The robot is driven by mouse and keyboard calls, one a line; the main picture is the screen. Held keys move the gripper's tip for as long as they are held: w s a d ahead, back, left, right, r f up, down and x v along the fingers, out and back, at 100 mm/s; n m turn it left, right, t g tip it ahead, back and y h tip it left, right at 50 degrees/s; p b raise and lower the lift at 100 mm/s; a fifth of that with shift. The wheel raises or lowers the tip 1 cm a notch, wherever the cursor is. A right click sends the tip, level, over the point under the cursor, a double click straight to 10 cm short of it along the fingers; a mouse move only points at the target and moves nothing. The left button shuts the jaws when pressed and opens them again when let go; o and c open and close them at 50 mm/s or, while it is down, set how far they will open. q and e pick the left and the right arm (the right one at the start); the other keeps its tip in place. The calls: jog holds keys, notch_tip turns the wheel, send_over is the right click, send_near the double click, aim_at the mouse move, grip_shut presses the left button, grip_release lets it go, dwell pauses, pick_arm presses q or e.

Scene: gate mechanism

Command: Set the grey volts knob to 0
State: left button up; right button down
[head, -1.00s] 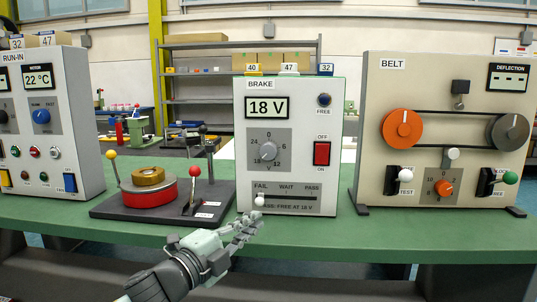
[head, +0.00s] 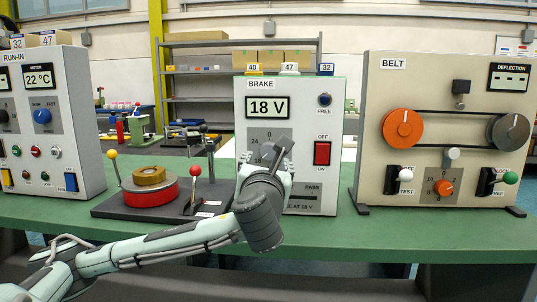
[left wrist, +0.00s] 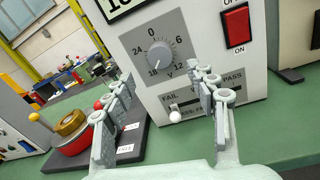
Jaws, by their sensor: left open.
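The grey volts knob (left wrist: 160,56) is on the brake panel's dial plate, with its pale mark toward 18 at the lower left. In the head view it is mostly hidden behind my left gripper (head: 265,152). The panel's display (head: 267,107) reads 18 V. In the left wrist view my left gripper (left wrist: 161,78) is open and empty, its fingers pointing at the panel. The knob appears between and beyond the fingertips, and I see no contact. My right gripper is not in view.
A red switch (head: 322,153) is right of the dial. A black-based fixture with a red ring (head: 152,193) stands to the left, the belt panel (head: 440,70) to the right.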

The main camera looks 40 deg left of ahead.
aim_at(269, 152)
pick_arm(q)
jog(key=x, duration=0.6)
jog(key=shift+w, duration=0.1)
jog(key=shift+w+a, duration=0.4)
jog(key=shift+w, duration=0.1)
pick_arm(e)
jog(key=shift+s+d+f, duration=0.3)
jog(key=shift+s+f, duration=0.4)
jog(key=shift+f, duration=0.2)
pick_arm(q)
jog(key=c, duration=1.2)
